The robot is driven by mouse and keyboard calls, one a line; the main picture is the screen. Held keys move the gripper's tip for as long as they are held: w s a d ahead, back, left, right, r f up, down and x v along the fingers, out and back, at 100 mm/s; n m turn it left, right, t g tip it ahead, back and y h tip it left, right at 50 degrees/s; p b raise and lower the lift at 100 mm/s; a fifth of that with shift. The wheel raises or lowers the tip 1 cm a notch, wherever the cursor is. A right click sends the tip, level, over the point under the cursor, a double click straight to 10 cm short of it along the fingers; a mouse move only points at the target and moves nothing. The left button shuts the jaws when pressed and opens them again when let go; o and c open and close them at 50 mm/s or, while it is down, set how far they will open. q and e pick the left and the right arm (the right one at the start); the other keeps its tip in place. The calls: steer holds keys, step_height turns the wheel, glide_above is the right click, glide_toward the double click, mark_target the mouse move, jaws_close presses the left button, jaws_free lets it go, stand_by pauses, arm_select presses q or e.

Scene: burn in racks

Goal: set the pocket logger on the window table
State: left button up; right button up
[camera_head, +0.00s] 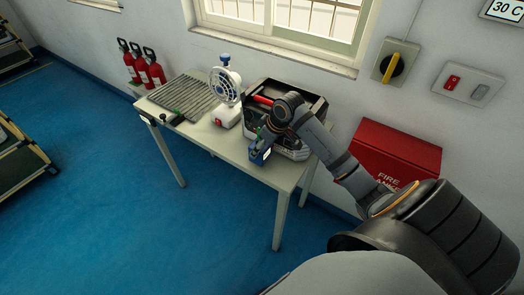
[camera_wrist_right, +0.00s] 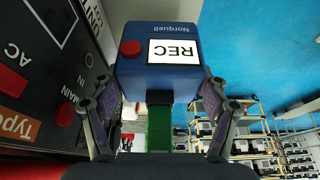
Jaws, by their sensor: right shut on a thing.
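The pocket logger is a small blue box with a red button and a white REC screen. It shows near the front edge of the window table, in front of the black case, in the head view (camera_head: 260,154) and large in the right wrist view (camera_wrist_right: 130,72). My right gripper (camera_head: 265,142) is shut on it, with a finger on each side in the wrist view (camera_wrist_right: 160,95). I cannot tell whether the logger touches the window table (camera_head: 228,137), a pale top on thin legs under the window. My left gripper is not in view.
A black case (camera_head: 318,108) stands on the table close beside the logger; a panel with red knobs fills the wrist view's left (camera_wrist_right: 40,80). A white fan (camera_head: 227,112) and a grey ribbed mat (camera_head: 183,95) are further left. A red fire box (camera_head: 395,150) is at right.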

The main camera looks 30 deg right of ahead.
mark_target(267, 145)
steer(key=shift+w+d+f, duration=0.1)
steer(key=shift+f, duration=1.6)
steer(key=o, duration=1.1)
steer(key=shift+f, duration=0.15)
steer(key=shift+c, duration=0.2)
steer(key=p+v, duration=0.1)
steer(key=v, duration=0.9)
steer(key=shift+d+r, duration=0.1)
steer(key=shift+r, duration=0.25)
steer(key=shift+v, duration=0.8)
